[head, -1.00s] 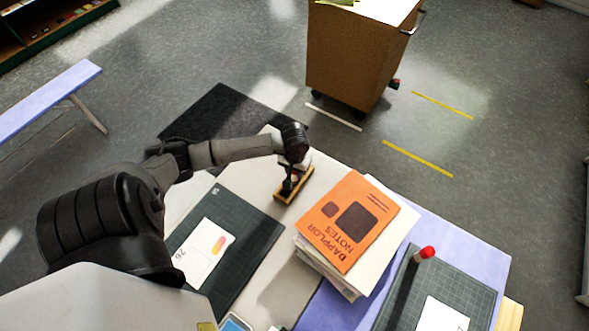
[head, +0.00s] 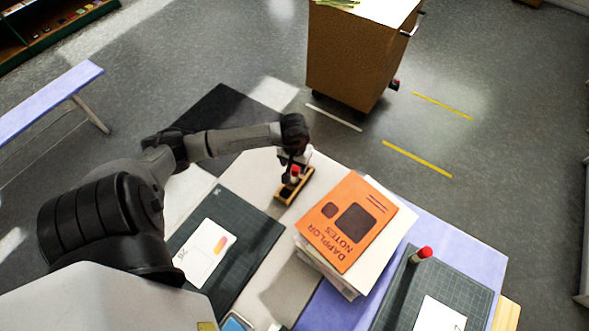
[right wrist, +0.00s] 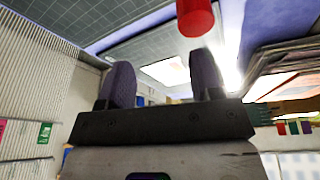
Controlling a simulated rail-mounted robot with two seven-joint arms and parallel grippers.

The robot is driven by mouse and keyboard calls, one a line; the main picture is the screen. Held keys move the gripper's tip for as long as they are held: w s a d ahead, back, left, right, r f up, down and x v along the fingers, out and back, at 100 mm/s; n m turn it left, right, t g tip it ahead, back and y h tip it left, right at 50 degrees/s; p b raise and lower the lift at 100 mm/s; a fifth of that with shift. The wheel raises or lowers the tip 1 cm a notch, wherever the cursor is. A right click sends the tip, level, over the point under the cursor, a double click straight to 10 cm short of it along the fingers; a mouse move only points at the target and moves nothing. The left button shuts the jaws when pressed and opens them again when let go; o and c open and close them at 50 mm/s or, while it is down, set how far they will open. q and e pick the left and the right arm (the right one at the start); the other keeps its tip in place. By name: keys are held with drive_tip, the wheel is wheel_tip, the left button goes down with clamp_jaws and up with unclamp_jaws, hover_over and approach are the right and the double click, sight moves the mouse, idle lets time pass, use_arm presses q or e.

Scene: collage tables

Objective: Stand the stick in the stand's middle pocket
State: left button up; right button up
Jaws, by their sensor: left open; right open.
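The wooden stand (head: 283,195) sits near the far edge of the left table. A red-capped stick (head: 295,171) stands in it, about midway along its length; the gripper partly covers it, so the exact pocket is hard to tell. My left gripper (head: 291,164) is open, just above and around the red cap. A second red-capped stick (head: 422,253) stands on the dark mat at the right. My right gripper (right wrist: 162,85) is open and empty in the right wrist view, with a red cap (right wrist: 195,17) beyond its fingertips. It is not in the head view.
A stack of books with an orange notebook (head: 345,215) lies right of the stand. A dark cutting mat (head: 255,240) with a card (head: 206,253) lies in front of it. Another dark mat (head: 460,280) lies at right. A brown cart (head: 355,60) stands beyond the tables.

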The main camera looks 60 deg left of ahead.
use_arm(q)
wheel_tip(320, 180, up, 6)
drive_tip(key=shift+r, duration=0.2)
drive_tip(key=shift+d+r, duration=0.15)
drive_tip(key=shift+r, duration=0.05)
drive_tip(key=w+d+r+n+t+h, duration=0.15)
drive_tip(key=d+n+t+h, duration=0.35)
drive_tip(key=d+h, duration=0.95)
drive_tip(key=w+d+r+n+t+y, duration=0.1)
drive_tip(key=d+r+n+t, duration=0.4)
drive_tip(key=n, duration=0.5)
drive_tip(key=w+d+r+n+t+y, duration=0.1)
drive_tip(key=d+r+n+t+y, duration=0.15)
drive_tip(key=r+n+t, duration=0.55)
drive_tip(key=s+a+f+n+g+y, duration=0.25)
drive_tip(key=f+n+y, duration=0.4)
drive_tip(key=n, duration=0.85)
drive_tip(key=s+a+f+n+g+y, duration=0.25)
drive_tip(key=a+f+n+y, duration=0.2)
drive_tip(key=n+y, duration=0.65)
drive_tip(key=s+d+f+n+g+h, duration=0.3)
drive_tip(key=s+f+n+g, duration=0.1)
drive_tip(key=s+n, duration=0.2)
drive_tip(key=s+d+f+n+g+h, duration=0.3)
drive_tip(key=s+d+f+n+g, duration=0.1)
drive_tip(key=s+n, duration=0.3)
drive_tip(key=shift+s+f+g+h, duration=0.4)
drive_tip(key=shift+s+g, duration=0.3)
drive_tip(key=shift+s, duration=0.15)
